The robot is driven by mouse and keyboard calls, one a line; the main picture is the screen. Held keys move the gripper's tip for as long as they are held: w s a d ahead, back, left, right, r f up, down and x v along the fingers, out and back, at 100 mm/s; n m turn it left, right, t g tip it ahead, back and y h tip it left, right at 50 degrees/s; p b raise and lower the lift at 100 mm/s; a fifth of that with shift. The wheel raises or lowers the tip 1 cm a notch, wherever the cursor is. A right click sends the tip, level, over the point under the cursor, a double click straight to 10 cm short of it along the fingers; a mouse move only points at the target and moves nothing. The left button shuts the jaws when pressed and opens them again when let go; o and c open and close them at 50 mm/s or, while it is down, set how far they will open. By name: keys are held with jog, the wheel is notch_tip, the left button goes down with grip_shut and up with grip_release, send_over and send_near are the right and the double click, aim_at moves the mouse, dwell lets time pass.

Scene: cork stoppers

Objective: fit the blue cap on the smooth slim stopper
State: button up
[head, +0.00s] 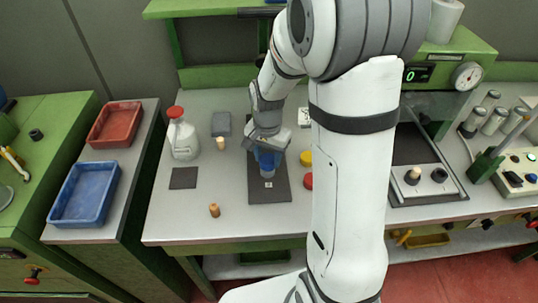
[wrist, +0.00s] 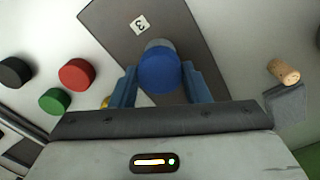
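The blue cap (wrist: 160,70) is between the two blue fingers of my gripper (wrist: 163,82), which appear to touch it on both sides. It is above the dark mat marked 3. A pale grey-blue round piece (wrist: 157,43) shows just past the cap; I cannot tell whether they touch. In the head view my gripper (head: 266,158) points down over the mat. A pale cork stopper (head: 220,143) stands to its left, also in the wrist view (wrist: 284,70). A browner stopper (head: 214,210) stands nearer the front. Which is the smooth slim one I cannot tell.
The dark mat (head: 270,194) lies mid-bench. A yellow cap (head: 305,158) and red cap (head: 308,180) are right of it; a green cap (wrist: 54,101) shows in the wrist view. A white bottle (head: 183,138) and grey block (head: 221,124) stand left. The front left bench is mostly clear.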

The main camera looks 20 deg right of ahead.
aim_at(268, 159)
jog(key=o, duration=0.5)
jog(key=shift+o, duration=0.2)
jog(key=shift+r, duration=3.95)
jog(key=shift+s+r, duration=0.15)
jog(key=s+r+n+t, duration=0.1)
jog(key=s+r+n, duration=0.2)
jog(key=s, duration=0.5)
jog(key=s+r+n+t, duration=0.2)
jog(key=s+r+n, duration=0.1)
jog(key=s+n, duration=0.2)
jog(key=s, duration=0.2)
jog(key=shift+s+d, duration=0.25)
jog(key=shift+s, duration=0.1)
